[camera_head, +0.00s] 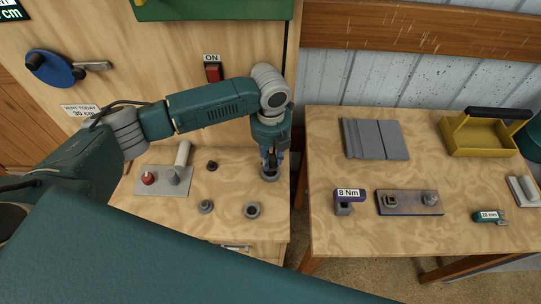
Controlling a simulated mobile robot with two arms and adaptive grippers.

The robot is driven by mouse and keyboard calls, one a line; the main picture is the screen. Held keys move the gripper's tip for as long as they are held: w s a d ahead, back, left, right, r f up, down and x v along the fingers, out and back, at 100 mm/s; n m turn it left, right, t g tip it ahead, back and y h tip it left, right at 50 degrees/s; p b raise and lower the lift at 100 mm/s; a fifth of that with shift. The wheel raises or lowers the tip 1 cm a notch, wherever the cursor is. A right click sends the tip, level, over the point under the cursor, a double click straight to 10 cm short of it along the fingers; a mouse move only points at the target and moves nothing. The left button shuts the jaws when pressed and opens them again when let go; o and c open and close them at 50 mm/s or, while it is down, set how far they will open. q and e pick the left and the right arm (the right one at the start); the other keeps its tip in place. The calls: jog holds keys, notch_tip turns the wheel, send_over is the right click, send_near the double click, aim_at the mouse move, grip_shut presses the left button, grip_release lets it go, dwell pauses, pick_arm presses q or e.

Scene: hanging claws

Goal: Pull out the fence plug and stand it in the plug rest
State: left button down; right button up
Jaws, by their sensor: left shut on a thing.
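My left gripper (270,159) points straight down at the right edge of the left wooden table. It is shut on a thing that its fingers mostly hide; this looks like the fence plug. Directly below the fingertips is a round grey holder (270,177). I cannot tell whether the held thing sits in this holder or just above it. Two other small round grey pieces with dark centres, one on the left (206,206) and one on the right (252,210), stand nearer on the same table. I cannot tell which piece is the plug rest. My right gripper is out of view.
A grey plate (148,187) with a red knob and an upright pale handle lies left of the gripper. A small dark piece (212,166) stands between. A gap separates the right table (325,270), which holds tools and a yellow tray (478,138). A red switch (213,73) is on the wall.

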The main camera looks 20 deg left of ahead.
pick_arm(q)
jog(key=shift+p, duration=0.35)
dwell(0.3)
dwell(0.5)
jog(key=shift+p, duration=0.3)
jog(key=shift+f, duration=0.15)
dwell(0.3)
jog(key=shift+f+b, duration=0.6)
jog(key=shift+f, duration=0.65)
jog(key=c, duration=1.4)
grip_release()
jog(key=shift+o, duration=0.2)
